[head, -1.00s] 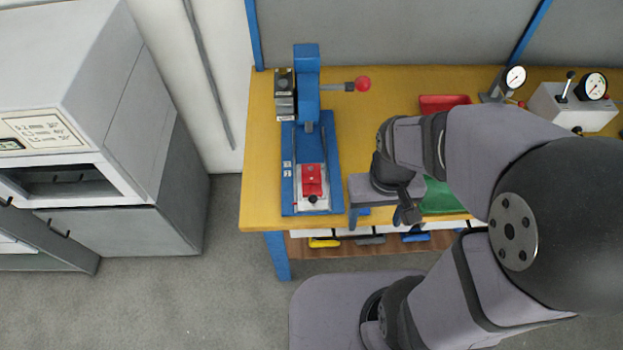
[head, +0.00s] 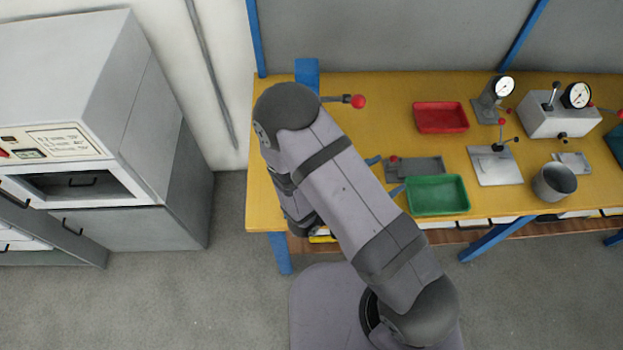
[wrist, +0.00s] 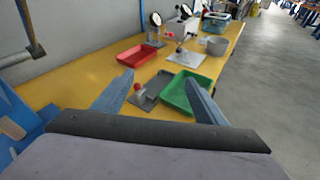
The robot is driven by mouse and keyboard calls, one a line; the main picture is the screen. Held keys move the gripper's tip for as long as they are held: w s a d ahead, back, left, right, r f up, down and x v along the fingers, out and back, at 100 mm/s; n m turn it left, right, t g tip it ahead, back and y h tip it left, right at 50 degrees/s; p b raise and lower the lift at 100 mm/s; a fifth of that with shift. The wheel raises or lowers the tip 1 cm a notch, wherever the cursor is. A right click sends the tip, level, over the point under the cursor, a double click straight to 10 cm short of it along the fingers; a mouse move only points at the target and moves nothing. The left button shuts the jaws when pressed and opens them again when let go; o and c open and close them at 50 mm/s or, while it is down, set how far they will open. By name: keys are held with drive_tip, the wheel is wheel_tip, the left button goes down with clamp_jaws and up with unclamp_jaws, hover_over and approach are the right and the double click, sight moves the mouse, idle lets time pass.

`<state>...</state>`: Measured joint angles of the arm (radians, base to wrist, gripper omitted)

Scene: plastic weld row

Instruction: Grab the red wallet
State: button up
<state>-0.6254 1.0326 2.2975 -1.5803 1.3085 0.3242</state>
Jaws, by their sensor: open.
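The red wallet is not visible in either current view. A second earlier, a small red item lay on the base of the blue press (head: 307,72); my arm now covers that spot in the head view. My gripper (wrist: 160,76) is open and empty in the wrist view, its two fingers pointing along the bench towards the trays.
On the yellow bench (head: 385,105) are a red tray (head: 441,117), a green tray (head: 437,195), a metal pot (head: 554,182) and dial gauges (head: 504,87). The press's red-knobbed lever (head: 357,101) sticks out near my arm. A grey cabinet (head: 130,210) stands left.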

drive_tip(key=a+f+n+t+y+p, duration=0.1)
drive_tip(key=a+f+n+y, duration=0.2)
drive_tip(key=a, duration=0.3)
drive_tip(key=s+a+f+n+t+y+p, duration=0.1)
drive_tip(key=a+f+n+t+y, duration=0.1)
drive_tip(key=a+f+n+y, duration=0.2)
drive_tip(key=a+f+n+t+y+p, duration=0.1)
drive_tip(key=a+f+n+t+y, duration=0.1)
drive_tip(key=a+f+n+y, duration=0.2)
drive_tip(key=shift+s+a+f+n+y, duration=0.1)
drive_tip(key=shift+a+n+y, duration=0.35)
drive_tip(key=shift+a, duration=0.5)
drive_tip(key=shift+s+a+f+n+y, duration=0.1)
drive_tip(key=shift+a+n+y, duration=0.3)
drive_tip(key=shift+a, duration=0.5)
drive_tip(key=shift+b+x, duration=0.8)
drive_tip(key=shift+x, duration=1.8)
drive_tip(key=shift+r, duration=0.1)
drive_tip(key=shift+c, duration=0.3)
drive_tip(key=c, duration=1.2)
drive_tip(key=shift+o, duration=0.2)
drive_tip(key=shift+r, duration=0.2)
wheel_tip(320, 180, up, 10)
drive_tip(key=b, duration=0.2)
